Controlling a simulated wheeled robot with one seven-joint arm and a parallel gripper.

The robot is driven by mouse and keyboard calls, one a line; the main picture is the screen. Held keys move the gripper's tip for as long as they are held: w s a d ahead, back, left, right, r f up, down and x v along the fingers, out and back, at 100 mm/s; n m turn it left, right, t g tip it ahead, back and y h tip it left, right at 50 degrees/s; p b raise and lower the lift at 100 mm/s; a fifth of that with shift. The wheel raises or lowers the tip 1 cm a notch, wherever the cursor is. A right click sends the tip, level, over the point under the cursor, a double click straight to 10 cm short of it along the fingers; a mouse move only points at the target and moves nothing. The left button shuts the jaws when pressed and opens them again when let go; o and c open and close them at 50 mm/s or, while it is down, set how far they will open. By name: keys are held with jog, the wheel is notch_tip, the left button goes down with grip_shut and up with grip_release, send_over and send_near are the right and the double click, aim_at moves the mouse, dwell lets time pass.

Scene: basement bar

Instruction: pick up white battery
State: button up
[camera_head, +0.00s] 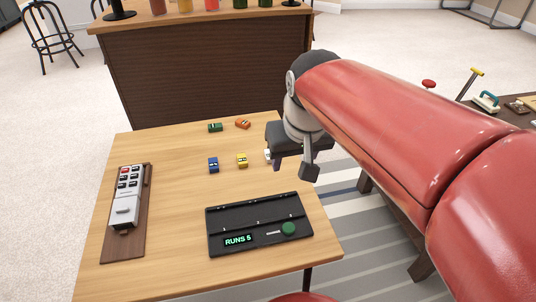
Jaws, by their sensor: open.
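A small white object (267,155), likely the white battery, lies on the wooden table (180,190) near its right edge. Only a sliver of it shows; the rest is hidden behind my gripper. My gripper (294,169) is open, with its fingers pointing down, just right of the white object. I cannot tell whether a finger touches it or how high the fingertips are above the table.
Yellow (241,160), blue (213,165), green (215,127) and orange (243,124) blocks lie left of my gripper. A black tray (250,243) with a "RUNS 5" display is in front. A grey keypad device (126,199) lies at left. A bar counter (205,75) stands behind.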

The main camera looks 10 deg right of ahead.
jog(key=w+f+g, duration=0.1)
jog(key=w+f, duration=0.1)
jog(key=w, duration=0.4)
jog(key=w+f+g+b, duration=0.1)
jog(key=w+f, duration=0.1)
jog(key=w, duration=0.4)
jog(key=w+f+g+b, duration=0.1)
jog(key=w+f, duration=0.1)
jog(key=w, duration=0.4)
jog(key=shift+a+f+g, duration=0.1)
jog(key=shift+f+g, duration=0.2)
jog(key=shift+w+d+f+b, duration=0.1)
jog(key=shift+w+f+b, duration=0.1)
jog(key=shift+f, duration=1.1)
jog(key=shift+w+d+f+b, duration=0.1)
jog(key=shift+w+f, duration=0.1)
jog(key=shift+f, duration=1.15)
jog(key=shift+w+f+b, duration=0.15)
jog(key=shift+w+f, duration=0.05)
jog(key=shift+f, duration=1.1)
jog(key=c, duration=1.1)
jog(key=shift+o, duration=0.2)
jog(key=shift+r, duration=0.1)
